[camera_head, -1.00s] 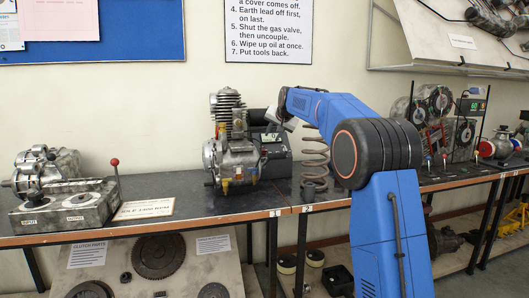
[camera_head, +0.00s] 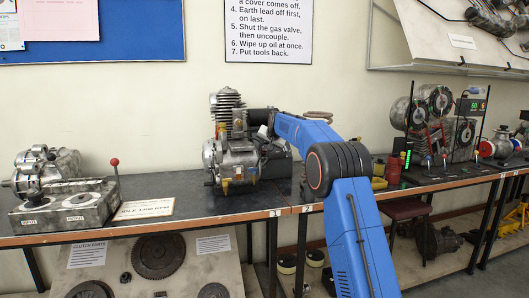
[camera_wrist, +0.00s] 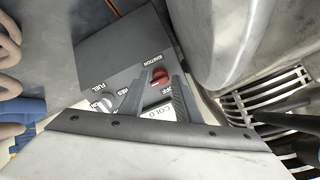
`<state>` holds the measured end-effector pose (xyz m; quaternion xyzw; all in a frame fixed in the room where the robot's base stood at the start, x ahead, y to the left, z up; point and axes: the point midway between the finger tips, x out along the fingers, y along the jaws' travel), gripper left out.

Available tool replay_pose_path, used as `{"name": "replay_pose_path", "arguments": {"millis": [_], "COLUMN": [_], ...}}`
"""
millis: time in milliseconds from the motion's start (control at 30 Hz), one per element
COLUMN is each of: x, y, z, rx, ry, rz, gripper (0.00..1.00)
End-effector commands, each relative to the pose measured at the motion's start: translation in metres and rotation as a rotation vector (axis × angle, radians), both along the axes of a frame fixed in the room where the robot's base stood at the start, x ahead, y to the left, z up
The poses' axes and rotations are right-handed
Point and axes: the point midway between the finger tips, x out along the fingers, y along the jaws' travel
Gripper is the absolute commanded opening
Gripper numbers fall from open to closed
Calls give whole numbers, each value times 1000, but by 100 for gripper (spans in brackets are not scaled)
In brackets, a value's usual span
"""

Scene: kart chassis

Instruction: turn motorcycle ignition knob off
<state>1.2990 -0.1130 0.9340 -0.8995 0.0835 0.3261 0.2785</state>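The red ignition knob (camera_wrist: 159,74) sits on a dark grey control panel (camera_wrist: 120,45) in the wrist view, by the printed words IGNITION and OFF. My gripper (camera_wrist: 161,82) points at the panel with its two dark fingers apart. The knob shows between the fingertips, with a narrow gap on each side; I cannot tell how deep the fingers reach. In the head view my gripper (camera_head: 264,132) is beside the engine (camera_head: 236,150) on the bench, and the knob is hidden there.
A large rounded grey part (camera_wrist: 215,40) stands close on the right, with metal fins (camera_wrist: 265,95) beyond. A lever unit (camera_head: 65,205) stands left on the bench.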

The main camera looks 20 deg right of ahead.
Motion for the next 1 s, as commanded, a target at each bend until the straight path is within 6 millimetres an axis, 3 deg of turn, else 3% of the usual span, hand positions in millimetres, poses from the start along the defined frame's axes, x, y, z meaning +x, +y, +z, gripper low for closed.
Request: {"name": "replay_pose_path", "arguments": {"millis": [200, 567, 667, 700, 1000], "x": [13, 15, 15, 15, 15], "y": [1, 1, 1, 1, 1], "z": [-11, -12, -12, -12, -12], "rx": [0, 0, 0, 0, -19], "ry": [0, -1, -1, -1, -1], "rz": [0, 0, 0, 0, 18], "gripper": [30, 30, 6, 2, 2]}}
